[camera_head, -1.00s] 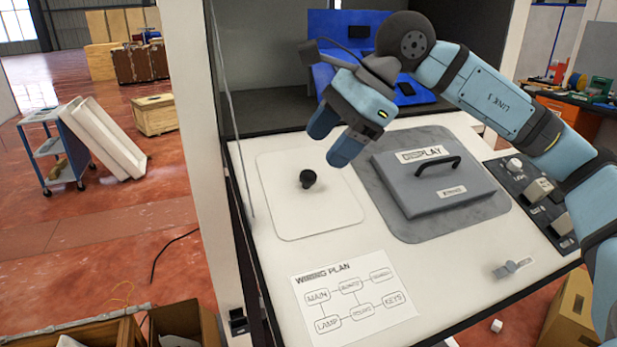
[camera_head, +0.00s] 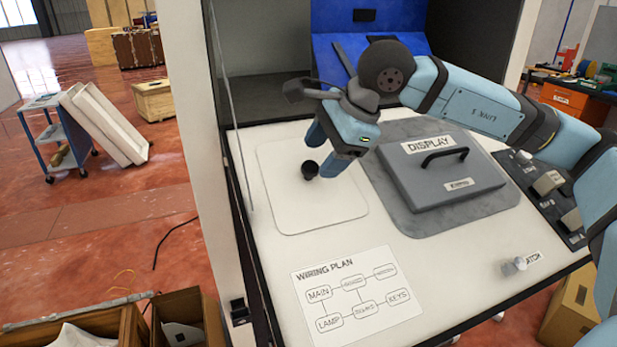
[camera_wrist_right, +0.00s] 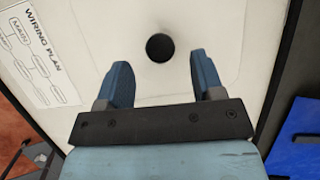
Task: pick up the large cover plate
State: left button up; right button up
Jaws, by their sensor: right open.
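The large cover plate (camera_head: 342,212) looks like the thin white rounded plate lying flat on the white panel. A round black knob (camera_head: 310,169) stands on it. My right gripper (camera_head: 320,156) is open and empty, just above and beside the knob, fingers pointing down. In the right wrist view, the knob (camera_wrist_right: 160,47) appears centred between the two blue fingers (camera_wrist_right: 160,75), just beyond their tips. No contact can be made out. The plate's edge (camera_wrist_right: 238,70) is faint there. My left gripper is not in view.
A grey display cover (camera_head: 450,180) with a black handle is right of the plate. A wiring plan sheet (camera_head: 357,297) lies in front. A switch strip (camera_head: 552,200) is at the far right. A white post (camera_head: 195,120) rises on the left. A blue panel (camera_head: 345,50) stands behind.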

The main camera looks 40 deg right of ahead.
aim_at(311, 165)
jog(key=x, duration=0.4)
jog(key=shift+w+a+p, duration=0.1)
jog(key=shift+a+p, duration=0.1)
jog(key=shift+p, duration=0.1)
jog(key=c, duration=1.1)
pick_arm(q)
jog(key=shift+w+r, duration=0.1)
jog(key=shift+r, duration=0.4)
pick_arm(e)
jog(key=shift+o, duration=0.2)
jog(key=shift+r, duration=0.1)
pick_arm(q)
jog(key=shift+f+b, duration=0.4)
jog(key=shift+b, duration=0.1)
pick_arm(e)
notch_tip(311, 165, up, 20)
jog(key=o, duration=0.4)
grip_shut()
